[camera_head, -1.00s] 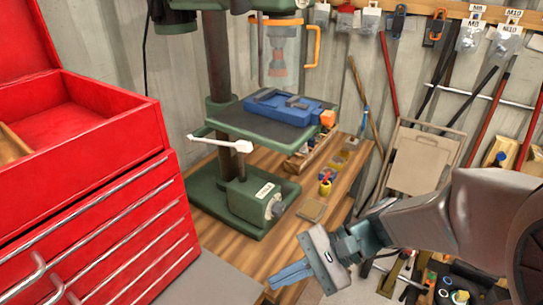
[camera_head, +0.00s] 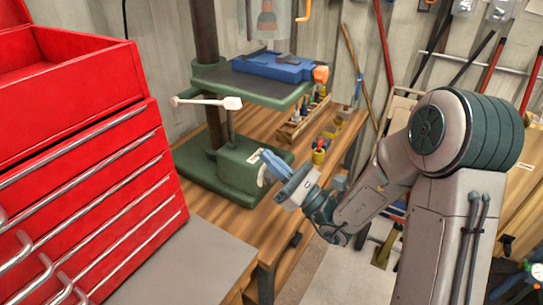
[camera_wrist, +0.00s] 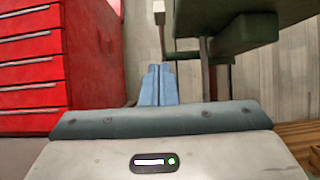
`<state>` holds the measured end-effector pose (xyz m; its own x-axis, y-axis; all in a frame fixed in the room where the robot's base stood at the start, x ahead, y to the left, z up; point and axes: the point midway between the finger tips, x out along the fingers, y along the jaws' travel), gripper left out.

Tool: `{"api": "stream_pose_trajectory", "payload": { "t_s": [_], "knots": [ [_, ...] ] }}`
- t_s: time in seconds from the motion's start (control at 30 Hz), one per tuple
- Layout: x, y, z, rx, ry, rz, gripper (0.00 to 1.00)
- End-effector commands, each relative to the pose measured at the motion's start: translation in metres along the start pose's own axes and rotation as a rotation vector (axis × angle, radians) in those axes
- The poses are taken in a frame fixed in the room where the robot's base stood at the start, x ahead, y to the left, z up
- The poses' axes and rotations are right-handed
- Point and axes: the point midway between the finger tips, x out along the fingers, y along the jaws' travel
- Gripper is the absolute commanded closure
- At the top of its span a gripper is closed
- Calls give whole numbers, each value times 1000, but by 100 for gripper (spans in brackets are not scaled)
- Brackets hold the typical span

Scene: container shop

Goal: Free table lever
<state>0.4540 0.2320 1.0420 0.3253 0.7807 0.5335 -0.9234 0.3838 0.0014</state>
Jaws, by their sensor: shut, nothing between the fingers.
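The green drill press has a flat table (camera_head: 240,82) with a white lever (camera_head: 205,102) sticking out from its left side. The lever lies roughly level and ends in a thicker white knob. In the wrist view the lever (camera_wrist: 159,12) shows at the top, beyond my fingertips. My gripper (camera_head: 266,158) is shut and empty, with its blue fingers together. It is below and to the right of the lever, in front of the green base, and apart from the lever. My shut fingers also show in the wrist view (camera_wrist: 158,70).
A red tool chest (camera_head: 90,190) stands close on the left, beside a grey surface (camera_head: 190,265). A blue vise (camera_head: 272,67) sits on the drill table. The wooden bench (camera_head: 265,225) holds a rack of small tools (camera_head: 300,120) and a yellow-and-blue item (camera_head: 319,152).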

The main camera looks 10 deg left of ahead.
Motion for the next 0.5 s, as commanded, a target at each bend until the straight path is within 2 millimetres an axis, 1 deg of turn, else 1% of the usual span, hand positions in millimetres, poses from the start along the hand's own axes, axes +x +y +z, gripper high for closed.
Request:
{"api": "stream_pose_trajectory", "payload": {
  "t_s": [0.03,0.3,0.33,0.4,0.5],
  "knots": [
    [14,1,2,0,-3,5,100],
    [71,2,2,1,-2,6,100],
    [76,1,4,-1,-1,4,100],
    [83,1,15,-3,-1,4,100],
    [91,1,23,-3,0,3,100]
  ]
}}
